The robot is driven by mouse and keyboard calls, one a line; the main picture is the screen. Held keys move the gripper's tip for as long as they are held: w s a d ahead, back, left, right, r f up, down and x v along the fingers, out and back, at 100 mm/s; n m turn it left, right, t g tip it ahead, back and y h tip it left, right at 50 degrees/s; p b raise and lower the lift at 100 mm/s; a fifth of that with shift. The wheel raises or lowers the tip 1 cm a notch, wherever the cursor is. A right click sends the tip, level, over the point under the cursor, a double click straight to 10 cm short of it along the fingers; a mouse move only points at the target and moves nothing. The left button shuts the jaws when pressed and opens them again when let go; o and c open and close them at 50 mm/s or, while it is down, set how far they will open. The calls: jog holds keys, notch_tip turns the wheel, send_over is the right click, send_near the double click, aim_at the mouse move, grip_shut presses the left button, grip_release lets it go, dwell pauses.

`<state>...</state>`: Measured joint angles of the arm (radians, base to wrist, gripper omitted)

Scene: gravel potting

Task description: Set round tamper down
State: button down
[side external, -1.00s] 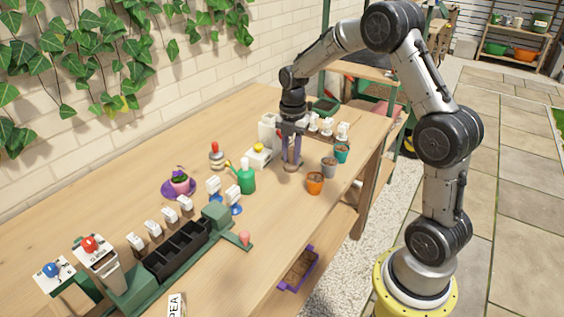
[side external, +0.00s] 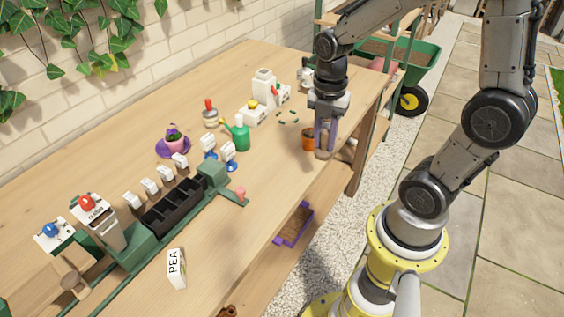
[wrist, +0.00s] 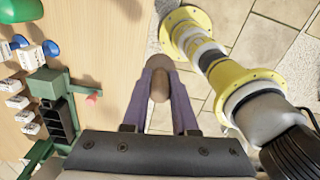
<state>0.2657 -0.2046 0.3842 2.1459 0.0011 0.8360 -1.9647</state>
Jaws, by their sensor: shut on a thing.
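The round tamper (side external: 323,155) is brown and wooden, and its round lower end shows below the fingers of my gripper (side external: 325,138) in the side external view. The purple fingers are shut on it. In the wrist view, my gripper (wrist: 160,72) has the tamper's rounded brown end (wrist: 160,85) between its fingertips. The tamper is upright at the front edge of the wooden table (side external: 265,190), just right of an orange pot (side external: 308,140). I cannot tell whether it touches the tabletop. The fingers hide most of its handle.
A green watering can (side external: 239,135), a black seed tray (side external: 173,212) and a PEA packet (side external: 176,266) are on the table to the left. Small green pieces (side external: 288,117) lie behind the orange pot. Tabletop is clear between the watering can and front edge.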

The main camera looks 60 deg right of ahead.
jog(key=shift+s+a+r, duration=0.15)
jog(key=shift+a, duration=0.15)
jog(key=shift+w, duration=0.3)
jog(key=w+d+f, duration=0.1)
jog(key=w+f, duration=0.2)
jog(key=w, duration=0.1)
jog(key=w+d+f, duration=0.1)
jog(key=w+f, duration=0.2)
jog(key=w, duration=0.1)
jog(key=w+d+f, duration=0.1)
jog(key=w+f, duration=0.2)
jog(key=w, duration=0.1)
jog(key=shift+w+f, duration=0.15)
jog(key=shift+w, duration=0.2)
jog(key=shift+w+f, duration=0.15)
jog(key=shift+f, duration=1.6)
jog(key=shift+f, duration=0.1)
jog(key=c, duration=0.7)
grip_release()
